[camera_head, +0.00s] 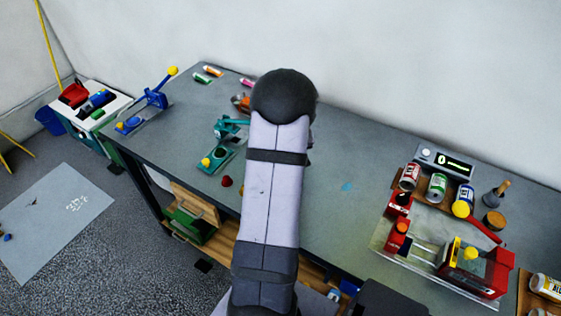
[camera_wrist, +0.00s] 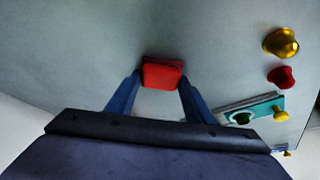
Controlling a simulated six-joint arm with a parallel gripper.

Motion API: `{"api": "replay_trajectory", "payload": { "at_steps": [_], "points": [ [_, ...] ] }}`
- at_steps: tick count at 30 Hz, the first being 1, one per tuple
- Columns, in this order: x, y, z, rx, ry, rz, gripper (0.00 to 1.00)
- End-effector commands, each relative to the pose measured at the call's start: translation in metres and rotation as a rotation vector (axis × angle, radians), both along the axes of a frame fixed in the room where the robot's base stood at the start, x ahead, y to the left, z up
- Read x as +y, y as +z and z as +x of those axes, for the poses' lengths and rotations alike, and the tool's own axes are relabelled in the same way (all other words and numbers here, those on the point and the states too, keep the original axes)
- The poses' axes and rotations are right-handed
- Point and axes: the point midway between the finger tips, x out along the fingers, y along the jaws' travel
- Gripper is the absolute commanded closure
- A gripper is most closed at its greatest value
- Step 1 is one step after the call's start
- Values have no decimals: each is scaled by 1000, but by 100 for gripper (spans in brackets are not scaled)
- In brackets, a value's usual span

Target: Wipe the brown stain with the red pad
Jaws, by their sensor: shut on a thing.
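The red pad (camera_wrist: 163,74) is a small red block in the wrist view, between the two dark blue fingers of my gripper (camera_wrist: 160,82). My gripper is shut on it. Below it is the grey table top (camera_wrist: 90,55); I cannot tell whether the pad touches the surface. In the head view my own arm hides the gripper and the pad. I cannot make out the brown stain in either view.
A gold knob-like piece (camera_wrist: 281,42), a red one (camera_wrist: 281,76) and a teal fixture (camera_wrist: 262,106) stand right of the pad. A blue clamp (camera_head: 150,103) is at the table's left. Table between arm and tray is mostly clear.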

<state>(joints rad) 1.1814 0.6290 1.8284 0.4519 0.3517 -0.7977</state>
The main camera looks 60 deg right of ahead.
Motion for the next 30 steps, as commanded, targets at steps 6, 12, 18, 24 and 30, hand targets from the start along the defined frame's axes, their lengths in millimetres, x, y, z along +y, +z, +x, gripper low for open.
{"api": "replay_trajectory", "payload": {
  "at_steps": [6, 12, 18, 24, 30],
  "points": [
    [-3, 29, -1, 2, -1, -1, 73],
    [-3, 46, -1, 2, -2, 0, 73],
    [-3, 64, -1, 2, -1, -2, 73],
    [-3, 80, -1, 2, -2, 0, 73],
    [-3, 82, -1, 2, -2, 0, 73]
  ]
}}
